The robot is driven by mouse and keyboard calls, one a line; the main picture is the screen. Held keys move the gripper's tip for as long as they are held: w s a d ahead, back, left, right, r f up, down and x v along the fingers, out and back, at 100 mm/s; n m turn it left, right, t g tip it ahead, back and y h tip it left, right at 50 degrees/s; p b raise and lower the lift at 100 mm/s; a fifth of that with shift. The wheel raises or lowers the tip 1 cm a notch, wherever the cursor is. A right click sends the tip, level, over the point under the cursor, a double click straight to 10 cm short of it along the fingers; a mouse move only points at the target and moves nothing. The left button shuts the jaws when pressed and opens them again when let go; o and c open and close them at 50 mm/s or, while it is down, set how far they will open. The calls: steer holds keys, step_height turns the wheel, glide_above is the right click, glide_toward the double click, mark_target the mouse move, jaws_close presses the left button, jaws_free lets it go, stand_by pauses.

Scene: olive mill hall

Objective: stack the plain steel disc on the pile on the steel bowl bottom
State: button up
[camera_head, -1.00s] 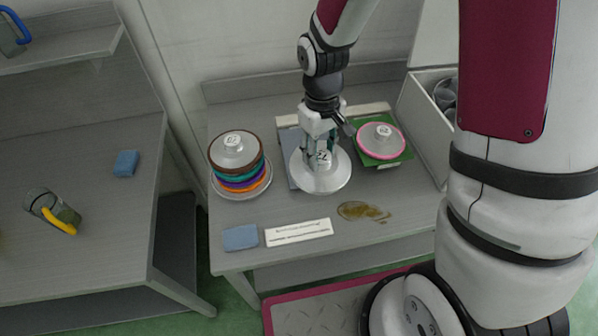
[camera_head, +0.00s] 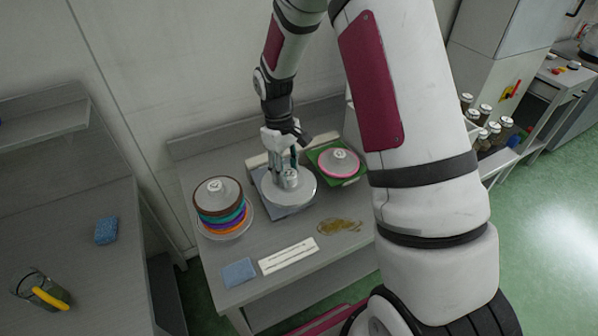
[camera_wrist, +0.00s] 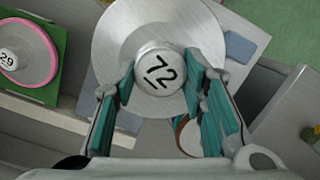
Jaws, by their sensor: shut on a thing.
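The plain steel disc (camera_head: 287,194) has a pale knob marked 72, seen clearly in the wrist view (camera_wrist: 160,72). My gripper (camera_head: 288,172) is shut on this knob, one finger on each side. The disc is over the grey mat (camera_head: 293,212); I cannot tell whether it touches it. The pile (camera_head: 218,200) stands at the left of the table: several coloured-rim discs, brown on top, then teal, purple and orange. The steel bowl bottom (camera_head: 246,225) shows only as a rim beneath them. In the wrist view the pile (camera_wrist: 187,136) is partly hidden by my finger.
A pink-rimmed disc (camera_head: 339,163) lies on a green mat (camera_head: 322,150) to the right. A blue cloth (camera_head: 239,272), a white label strip (camera_head: 288,256) and a brown spill (camera_head: 338,226) lie along the front. A blue sponge (camera_head: 106,230) and a glass jug (camera_head: 40,290) are on the left table.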

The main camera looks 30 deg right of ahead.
steer(key=w+a+b, duration=0.3)
steer(key=w+a, duration=0.1)
steer(key=a, duration=0.2)
steer(key=w+a+b, duration=0.3)
steer(key=w+a, duration=0.1)
steer(key=a, duration=0.2)
steer(key=w+a+b, duration=0.2)
steer(key=w+a, duration=0.2)
steer(key=a, duration=0.1)
steer(key=shift+w+a+b, duration=0.35)
steer(key=shift+a+b, duration=0.05)
steer(key=shift+f, duration=0.2)
steer(key=shift+s+f, duration=0.1)
steer(key=shift+f, duration=0.05)
steer(key=shift+f, duration=0.2)
steer(key=shift+f, duration=0.15)
steer(key=shift+f+b, duration=0.3)
steer(key=shift+f, duration=1.3)
steer(key=o, duration=1)
